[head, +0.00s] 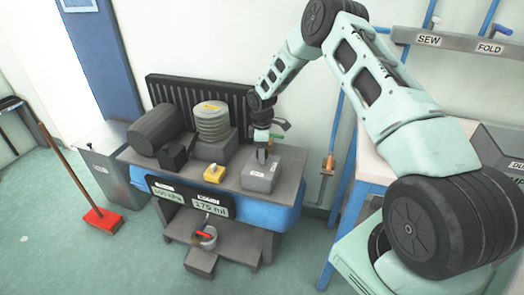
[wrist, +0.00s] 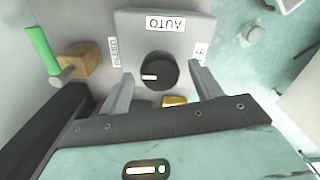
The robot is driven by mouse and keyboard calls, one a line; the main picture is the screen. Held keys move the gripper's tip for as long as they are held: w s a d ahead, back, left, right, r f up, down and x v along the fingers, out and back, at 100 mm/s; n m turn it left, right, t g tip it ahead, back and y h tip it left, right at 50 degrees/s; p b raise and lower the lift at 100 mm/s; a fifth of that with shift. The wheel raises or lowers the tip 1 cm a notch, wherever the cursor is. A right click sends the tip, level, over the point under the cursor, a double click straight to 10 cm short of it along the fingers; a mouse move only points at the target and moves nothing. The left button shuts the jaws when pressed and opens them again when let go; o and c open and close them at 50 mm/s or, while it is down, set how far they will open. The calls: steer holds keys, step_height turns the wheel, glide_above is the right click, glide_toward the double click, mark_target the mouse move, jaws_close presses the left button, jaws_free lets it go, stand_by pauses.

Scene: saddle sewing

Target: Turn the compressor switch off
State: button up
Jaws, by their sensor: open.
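The compressor switch is a round black knob (wrist: 160,68) on a grey box (wrist: 190,25), which also shows in the head view (head: 260,181) on the right of the compressor bench. Labels appear upside down in the wrist view: AUTO (wrist: 166,24) above the knob, one like BLEED (wrist: 114,52) at left, and one partly hidden (wrist: 201,52) at right. The knob's white mark points left in that view. My gripper (wrist: 160,75) is open, one finger on each side of the knob. I cannot tell whether they touch it. In the head view my gripper (head: 262,154) is over the box.
A brass valve (wrist: 78,62) with a green lever (wrist: 42,52) is beside the box. A yellow block (head: 214,173), a ribbed cylinder (head: 212,121) and a dark motor (head: 156,129) stand left on the bench. Displays (head: 211,206) face the front. A red broom (head: 103,220) leans at left.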

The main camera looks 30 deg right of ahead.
step_height(320, 180, up, 17)
steer(key=b, duration=0.1)
stand_by(0.3)
stand_by(0.4)
